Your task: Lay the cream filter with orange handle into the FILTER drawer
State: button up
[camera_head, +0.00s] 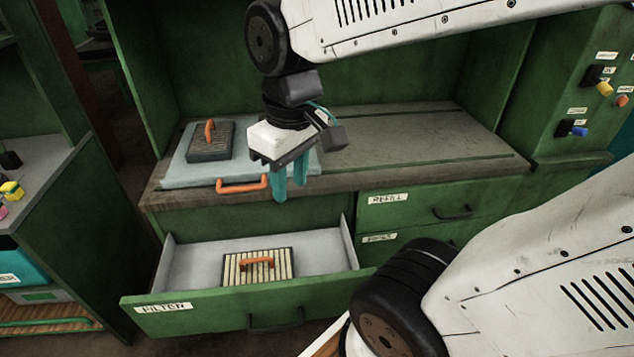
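The cream filter (236,270) is a ribbed square panel with a dark frame and an orange handle (257,262) on top. It lies flat on the floor of the pulled-out FILTER drawer (180,308), near the front wall, with its handle up. My gripper (290,192) points down at the counter's front edge, above and behind the filter and clear of it. Its two teal fingers appear a little apart, with nothing seen between them.
A dark filter (213,150) with an orange handle lies on a pale blue slab (190,174) on the counter. Another orange handle (242,185) shows at the slab's front. Closed drawers (425,208) are at right. The FILTER drawer has free floor around the cream filter.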

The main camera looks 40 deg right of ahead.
jog(key=s, duration=0.2)
jog(key=s+r+m, duration=0.1)
jog(key=s+m, duration=0.1)
jog(key=s, duration=0.1)
jog(key=shift+s+d+r, duration=0.25)
jog(key=shift+s+r, duration=0.05)
jog(key=shift+t, duration=0.3)
dwell(0.6)
